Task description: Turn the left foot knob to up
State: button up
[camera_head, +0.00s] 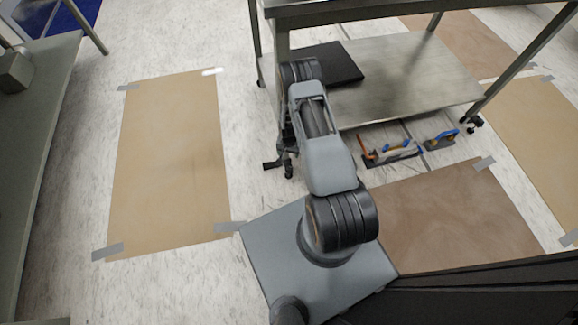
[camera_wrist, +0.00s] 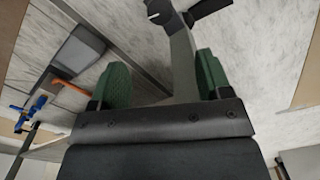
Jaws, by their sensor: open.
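The workbench's left foot knob shows at the top of the wrist view as a dark foot (camera_wrist: 160,11) with a pale round face, and a black lever (camera_wrist: 208,8) beside it. A grey metal leg (camera_wrist: 184,62) runs down from it between the fingers. My gripper (camera_wrist: 162,64) is open, with a green pad on either side of the leg and no clear contact. In the head view my arm covers most of the gripper, and a small dark foot (camera_head: 272,165) shows left of the arm.
The grey workbench (camera_head: 420,80) has a lower shelf with a black flat case (camera_head: 332,64). Tools with orange and blue parts (camera_head: 405,152) lie on the floor beside it. Taped brown sheets (camera_head: 170,165) cover parts of the floor. Another bench (camera_head: 40,120) stands at left.

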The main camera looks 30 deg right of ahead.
aim_at(289, 167)
notch_tip(289, 167, down, 13)
jog(key=b, duration=0.5)
jog(key=shift+f, duration=0.15)
